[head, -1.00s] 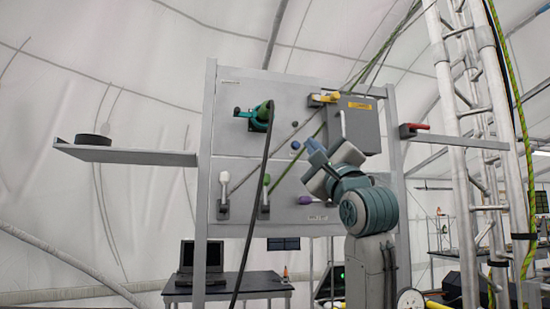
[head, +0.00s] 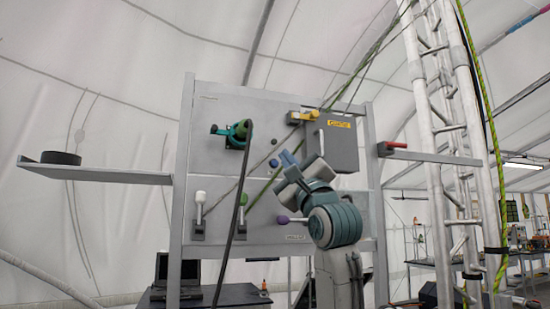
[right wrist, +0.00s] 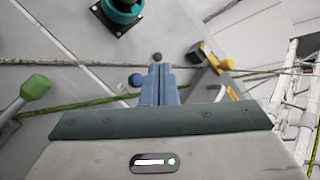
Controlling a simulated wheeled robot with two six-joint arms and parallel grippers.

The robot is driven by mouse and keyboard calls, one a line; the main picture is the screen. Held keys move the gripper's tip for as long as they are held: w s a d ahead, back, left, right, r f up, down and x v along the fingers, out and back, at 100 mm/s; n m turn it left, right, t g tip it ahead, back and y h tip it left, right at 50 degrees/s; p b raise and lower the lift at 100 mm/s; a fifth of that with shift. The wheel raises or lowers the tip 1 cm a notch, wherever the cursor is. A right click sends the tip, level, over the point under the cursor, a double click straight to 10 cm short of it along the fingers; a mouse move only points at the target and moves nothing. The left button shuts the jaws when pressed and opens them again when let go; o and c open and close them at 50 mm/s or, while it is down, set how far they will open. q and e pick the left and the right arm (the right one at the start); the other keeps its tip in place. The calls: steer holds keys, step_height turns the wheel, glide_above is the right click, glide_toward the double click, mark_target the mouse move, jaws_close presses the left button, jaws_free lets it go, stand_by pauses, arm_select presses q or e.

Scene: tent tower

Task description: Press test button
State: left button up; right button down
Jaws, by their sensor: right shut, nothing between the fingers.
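A grey panel (head: 225,165) holds several controls. A small dark round knob (head: 273,141) and a blue round knob (head: 274,163) sit one above the other near its middle; no readable label tells which is the test button. My right gripper (head: 287,157) has blue fingers, shut and empty, just right of these knobs in the head view. In the right wrist view the fingertips (right wrist: 160,67) lie just below the dark knob (right wrist: 157,57), with the blue knob (right wrist: 136,80) left of the fingers. Contact cannot be told. My left gripper is out of view.
A grey box (head: 338,150) and a yellow handle (head: 303,117) are up and right of the fingers. A teal fitting (head: 238,133) with a hanging dark cable is on the left. White (head: 200,197), green (head: 244,199) and purple (head: 283,220) knobs sit lower. Ropes cross the panel.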

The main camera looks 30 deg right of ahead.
mark_target(275, 163)
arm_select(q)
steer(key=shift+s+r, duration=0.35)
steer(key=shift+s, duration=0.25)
arm_select(e)
steer(key=w, duration=0.3)
steer(key=shift+w+d, duration=0.35)
steer(key=shift+d, duration=0.05)
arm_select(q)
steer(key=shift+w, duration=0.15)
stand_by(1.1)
arm_select(e)
steer(key=shift+w+d, duration=0.1)
steer(key=shift+w, duration=0.3)
